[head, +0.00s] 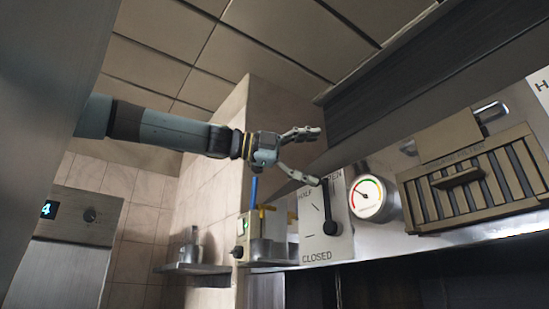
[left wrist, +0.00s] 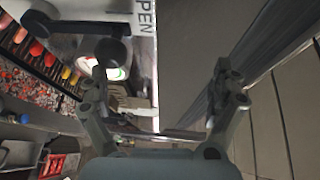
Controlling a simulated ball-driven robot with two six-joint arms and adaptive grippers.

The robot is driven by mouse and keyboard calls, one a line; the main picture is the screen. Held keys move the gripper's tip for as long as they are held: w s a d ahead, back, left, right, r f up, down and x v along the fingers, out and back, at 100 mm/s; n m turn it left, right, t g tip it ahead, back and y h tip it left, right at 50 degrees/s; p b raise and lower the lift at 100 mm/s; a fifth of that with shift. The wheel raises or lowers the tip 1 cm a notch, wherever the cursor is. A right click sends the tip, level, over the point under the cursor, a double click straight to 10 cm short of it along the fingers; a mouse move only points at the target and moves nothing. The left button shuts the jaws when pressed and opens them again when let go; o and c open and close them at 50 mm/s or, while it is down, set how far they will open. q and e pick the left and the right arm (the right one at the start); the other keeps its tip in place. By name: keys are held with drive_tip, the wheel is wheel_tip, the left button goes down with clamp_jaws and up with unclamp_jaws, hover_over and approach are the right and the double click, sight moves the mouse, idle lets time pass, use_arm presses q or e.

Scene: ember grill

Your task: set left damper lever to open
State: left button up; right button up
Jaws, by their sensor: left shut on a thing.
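The left damper lever (head: 328,206) is a black handle on a white plate (head: 314,238) marked HALF, CLOSED and a partly hidden OPEN. Its handle points up, close to the OPEN mark. My right gripper is not in view.
A round gauge (head: 367,197) sits right of the lever. A slatted vent (head: 470,185) with a slider is farther right. A metal hood (head: 400,90) overhangs above. A small shelf (head: 195,268) and a beige box (head: 249,238) stand left of the plate.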

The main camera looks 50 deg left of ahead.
use_arm(q)
drive_tip(key=shift+s+r+b, duration=0.2)
drive_tip(key=shift+s+b, duration=0.15)
drive_tip(key=shift+s, duration=0.3)
drive_tip(key=shift+s+r+b, duration=0.15)
drive_tip(key=shift+s+b, duration=0.15)
drive_tip(key=shift+s, duration=0.3)
drive_tip(key=c, duration=0.4)
drive_tip(key=b+v, duration=0.2)
drive_tip(key=f+b+v, duration=0.1)
drive_tip(key=b+v, duration=0.1)
drive_tip(key=v, duration=0.1)
drive_tip(key=b+v, duration=0.2)
drive_tip(key=v, duration=0.1)
drive_tip(key=shift+s+a+f, duration=0.2)
drive_tip(key=shift+s, duration=0.05)
